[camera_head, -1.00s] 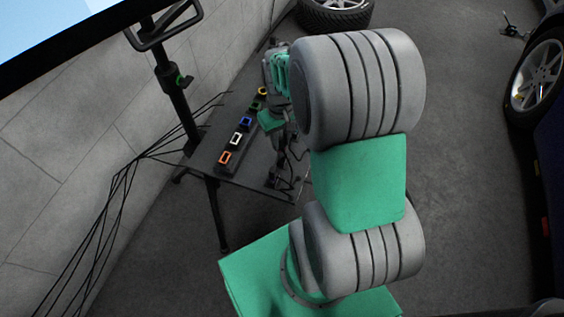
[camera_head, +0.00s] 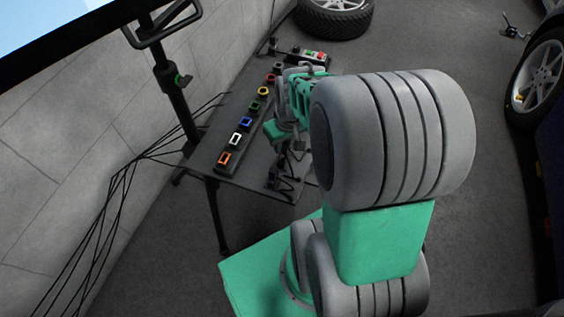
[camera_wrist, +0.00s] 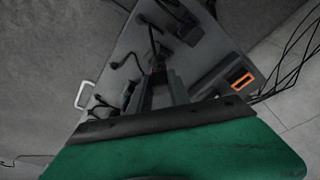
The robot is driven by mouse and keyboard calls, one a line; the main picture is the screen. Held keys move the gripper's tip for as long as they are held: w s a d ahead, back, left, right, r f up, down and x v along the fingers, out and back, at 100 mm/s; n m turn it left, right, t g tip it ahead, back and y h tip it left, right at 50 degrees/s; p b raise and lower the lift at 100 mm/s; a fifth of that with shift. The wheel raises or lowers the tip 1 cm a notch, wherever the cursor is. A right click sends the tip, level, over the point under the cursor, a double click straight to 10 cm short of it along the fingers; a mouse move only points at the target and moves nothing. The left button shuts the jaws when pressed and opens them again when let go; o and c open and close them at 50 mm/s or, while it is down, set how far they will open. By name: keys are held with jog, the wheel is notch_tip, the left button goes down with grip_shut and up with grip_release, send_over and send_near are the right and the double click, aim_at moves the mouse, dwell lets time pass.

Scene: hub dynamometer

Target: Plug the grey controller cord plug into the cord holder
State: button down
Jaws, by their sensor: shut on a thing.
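In the head view, a dark strip (camera_head: 229,155) with a row of coloured square frames lies along the table; it may be the cord holder. Its orange frame (camera_wrist: 241,81) shows in the wrist view. My gripper (camera_wrist: 159,76) is shut on a dark plug-like piece (camera_wrist: 158,64), with a cord rising from it in the wrist view. I take it for the grey plug, but its colour is too dark to confirm. In the head view my gripper (camera_head: 278,165) is small and partly hidden by my arm, right of the strip and apart from it.
The dark table (camera_head: 200,167) carries loose black cords and plugs (camera_wrist: 126,62) near my gripper. A box with red and green buttons (camera_head: 316,55) is at its far end. A black stand (camera_head: 172,85) and wall border the left. A tyre (camera_head: 335,18) lies beyond.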

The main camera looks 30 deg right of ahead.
dwell(0.4)
jog(key=n, duration=0.3)
jog(key=shift+d+r+n+y+p, duration=0.1)
jog(key=shift+d+n+y+p, duration=0.05)
jog(key=shift+n+y+p, duration=0.2)
jog(key=n, duration=0.4)
jog(key=shift+n+g+y, duration=0.25)
jog(key=shift+g+y, duration=0.05)
jog(key=shift+y, duration=0.05)
jog(key=shift+f+b, duration=1)
jog(key=shift+f, duration=0.55)
jog(key=c, duration=1.1)
grip_release()
jog(key=shift+c, duration=0.2)
